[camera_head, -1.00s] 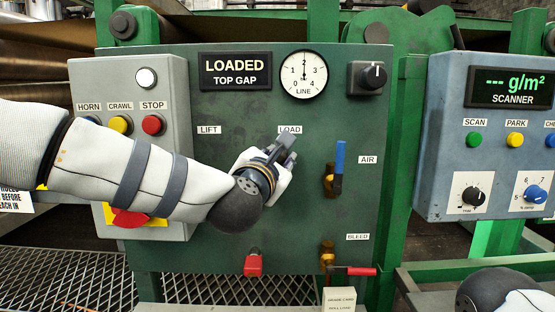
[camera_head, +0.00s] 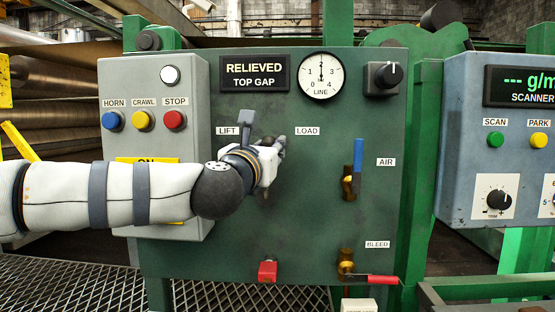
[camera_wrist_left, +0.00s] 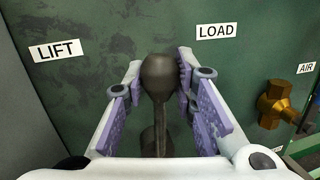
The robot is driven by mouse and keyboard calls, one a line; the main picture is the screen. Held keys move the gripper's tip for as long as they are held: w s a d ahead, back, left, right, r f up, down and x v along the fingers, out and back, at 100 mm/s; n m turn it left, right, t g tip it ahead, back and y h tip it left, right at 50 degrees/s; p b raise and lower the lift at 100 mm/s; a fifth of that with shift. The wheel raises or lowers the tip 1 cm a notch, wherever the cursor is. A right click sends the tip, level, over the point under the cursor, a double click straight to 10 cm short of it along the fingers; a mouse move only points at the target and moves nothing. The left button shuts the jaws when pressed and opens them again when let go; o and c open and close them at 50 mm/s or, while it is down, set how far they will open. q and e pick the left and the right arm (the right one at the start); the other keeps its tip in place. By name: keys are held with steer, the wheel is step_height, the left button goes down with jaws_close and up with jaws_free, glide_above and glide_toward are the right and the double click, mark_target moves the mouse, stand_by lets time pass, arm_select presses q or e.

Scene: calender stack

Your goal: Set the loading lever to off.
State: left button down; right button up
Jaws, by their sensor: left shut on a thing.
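The loading lever is a dark arm with a round knob on the green panel (camera_head: 320,215). In the left wrist view the lever (camera_wrist_left: 158,90) stands upright between the fingers of my left gripper (camera_wrist_left: 158,72), which is shut on it. In the head view the left gripper (camera_head: 276,146) is between the white LIFT label (camera_head: 228,131) and the LOAD label (camera_head: 307,131), and hides most of the lever. The display (camera_head: 254,74) reads RELIEVED, TOP GAP. My right gripper is not in view.
A grey box with horn, crawl and stop buttons (camera_head: 173,119) is behind my left arm. A blue air valve handle (camera_head: 358,160), red bleed handle (camera_head: 370,280) and red knob (camera_head: 267,271) stick out from the panel. The blue scanner box (camera_head: 460,170) is at the right.

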arm_select(q)
steer(key=shift+a+n+b, duration=0.3)
steer(key=shift+a+n, duration=0.1)
steer(key=shift+n, duration=0.2)
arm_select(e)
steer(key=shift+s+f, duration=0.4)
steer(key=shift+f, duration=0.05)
arm_select(q)
steer(key=c, duration=1.3)
jaws_free()
steer(key=v, duration=1.2)
steer(key=shift+d, duration=0.1)
